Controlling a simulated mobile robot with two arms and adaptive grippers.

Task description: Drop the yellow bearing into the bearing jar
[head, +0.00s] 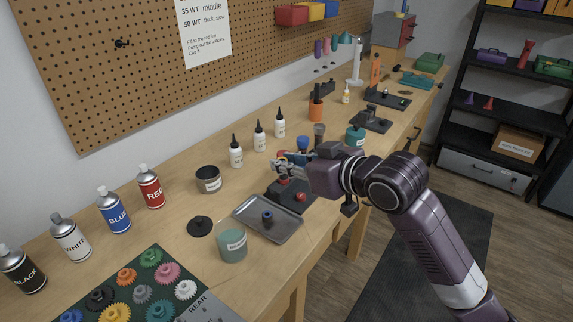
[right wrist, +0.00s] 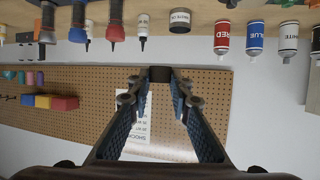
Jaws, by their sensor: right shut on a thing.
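My right gripper (head: 284,163) reaches in from the right over the workbench, behind the grey tray. In the right wrist view its two fingers (right wrist: 160,84) are apart, with a small dark thing (right wrist: 160,74) between their tips. No yellow shows on it, so I cannot tell whether it is the bearing. I see no yellow bearing elsewhere. An open dark jar with a white label (head: 208,180) stands left of the gripper. A green jar (head: 232,246) stands in front of the tray. My left gripper is not in view.
The grey tray (head: 247,222) holds a small blue-and-black part (head: 267,217). A black disc (head: 200,226) lies left of it. Spray cans (head: 113,211) line the left side. A gear board (head: 150,262) lies front left.

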